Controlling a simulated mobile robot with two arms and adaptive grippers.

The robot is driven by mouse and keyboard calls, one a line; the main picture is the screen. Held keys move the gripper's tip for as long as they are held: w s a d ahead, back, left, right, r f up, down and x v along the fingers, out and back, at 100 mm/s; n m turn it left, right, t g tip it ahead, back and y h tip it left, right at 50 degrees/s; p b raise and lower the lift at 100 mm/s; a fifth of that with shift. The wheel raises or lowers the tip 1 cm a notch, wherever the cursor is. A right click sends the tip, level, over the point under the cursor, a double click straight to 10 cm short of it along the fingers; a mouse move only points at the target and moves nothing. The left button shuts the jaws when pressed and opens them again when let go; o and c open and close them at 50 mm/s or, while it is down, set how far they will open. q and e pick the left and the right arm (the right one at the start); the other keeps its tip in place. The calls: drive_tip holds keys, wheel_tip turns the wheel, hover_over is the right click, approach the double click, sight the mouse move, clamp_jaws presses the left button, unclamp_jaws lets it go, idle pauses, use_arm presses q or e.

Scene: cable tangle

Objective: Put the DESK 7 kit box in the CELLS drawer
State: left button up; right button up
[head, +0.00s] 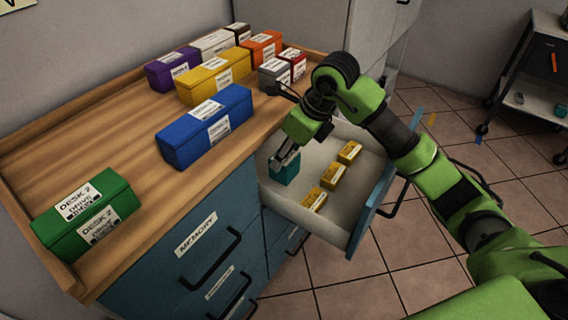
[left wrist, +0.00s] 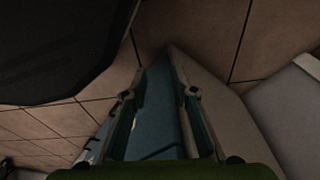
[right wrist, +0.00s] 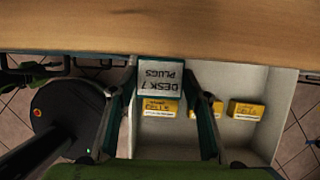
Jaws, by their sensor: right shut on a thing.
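The DESK 7 kit box (head: 284,172) is small and teal. In the right wrist view its white label (right wrist: 160,80) reads DESK 7 PLUGS. My right gripper (head: 285,158) is shut on it and holds it at the back left of the open drawer (head: 296,212), beside the worktop edge. I cannot tell whether it touches the drawer floor. The drawer's front label is hidden, so I cannot read CELLS. Several small yellow boxes (head: 333,176) stand in a row in the drawer. My left gripper (left wrist: 159,93) is open and empty, its fingers apart over blue panels and floor.
The wooden worktop (head: 115,140) carries a green DESK 2 box (head: 85,215), a blue box (head: 205,128) and several other coloured boxes at the back. A closed drawer labelled MEMORY (head: 195,235) is left of the open one. A cart (head: 535,75) stands far right.

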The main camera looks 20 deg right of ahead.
drive_tip(key=shift+w+a+f, duration=0.1)
drive_tip(key=shift+w+f, duration=0.65)
drive_tip(key=shift+f, duration=0.15)
drive_tip(key=f, duration=0.3)
drive_tip(key=shift+w+f, duration=0.2)
drive_tip(key=shift+f, duration=0.1)
drive_tip(key=shift+f+b, duration=0.15)
drive_tip(key=shift+b, duration=0.2)
drive_tip(key=shift+f+b, duration=0.3)
drive_tip(key=shift+f, duration=0.1)
drive_tip(key=o, duration=1.3)
use_arm(q)
drive_tip(key=w+r, duration=0.1)
drive_tip(key=r, duration=0.1)
drive_tip(key=w+r, duration=0.1)
drive_tip(key=shift+w+d+r, duration=0.1)
drive_tip(key=shift+w+r, duration=0.05)
drive_tip(key=shift+r, duration=0.25)
